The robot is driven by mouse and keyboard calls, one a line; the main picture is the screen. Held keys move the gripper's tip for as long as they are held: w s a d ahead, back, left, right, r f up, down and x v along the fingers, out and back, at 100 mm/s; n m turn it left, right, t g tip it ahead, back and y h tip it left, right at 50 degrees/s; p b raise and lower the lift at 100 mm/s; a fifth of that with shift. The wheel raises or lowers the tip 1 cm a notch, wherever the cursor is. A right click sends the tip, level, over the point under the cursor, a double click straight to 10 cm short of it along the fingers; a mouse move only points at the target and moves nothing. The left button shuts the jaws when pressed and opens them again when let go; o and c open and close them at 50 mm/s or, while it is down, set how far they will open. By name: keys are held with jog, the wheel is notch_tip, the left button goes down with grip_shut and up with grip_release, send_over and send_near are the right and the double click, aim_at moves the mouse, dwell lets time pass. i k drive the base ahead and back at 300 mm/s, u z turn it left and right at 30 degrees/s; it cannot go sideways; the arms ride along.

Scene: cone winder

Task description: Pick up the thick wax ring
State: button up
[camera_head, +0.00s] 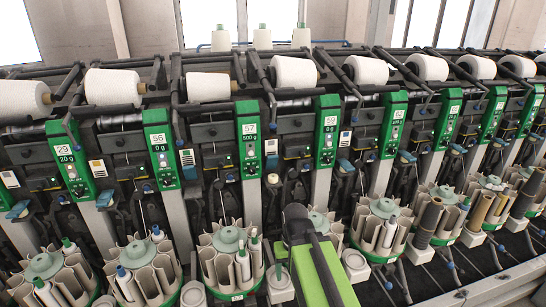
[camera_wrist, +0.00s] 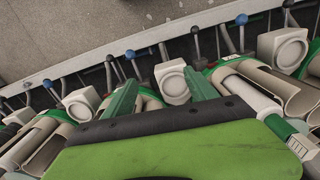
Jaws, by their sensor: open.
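I cannot pick out the thick wax ring for certain in either view. Small pale round parts sit on the winding units in the head view, one of them beside the green panel (camera_head: 272,179), too small to identify. My gripper (camera_wrist: 161,92) shows in the wrist view with its two green fingers apart and nothing held between them. A white block with a round face (camera_wrist: 172,82) shows beyond the gap between the fingers; I cannot tell the distance. In the head view my green arm rises from the bottom centre in front of the machine, and its fingertips cannot be made out.
White yarn cones (camera_head: 294,72) lie along the top of the machine. Round magazines with grey pockets (camera_head: 231,258) line the front, some holding tubes. Blue-tipped levers (camera_wrist: 130,54) and another white round-faced block (camera_wrist: 289,50) stand close to my gripper. Grey floor (camera_wrist: 60,35) is clear.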

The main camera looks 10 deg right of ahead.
aim_at(272, 179)
jog(key=u, duration=4.45)
jog(key=i, duration=0.1)
jog(key=z, duration=2.05)
jog(key=k, duration=0.15)
jog(key=u, duration=1.5)
jog(key=k, duration=1.15)
jog(key=z, duration=0.4)
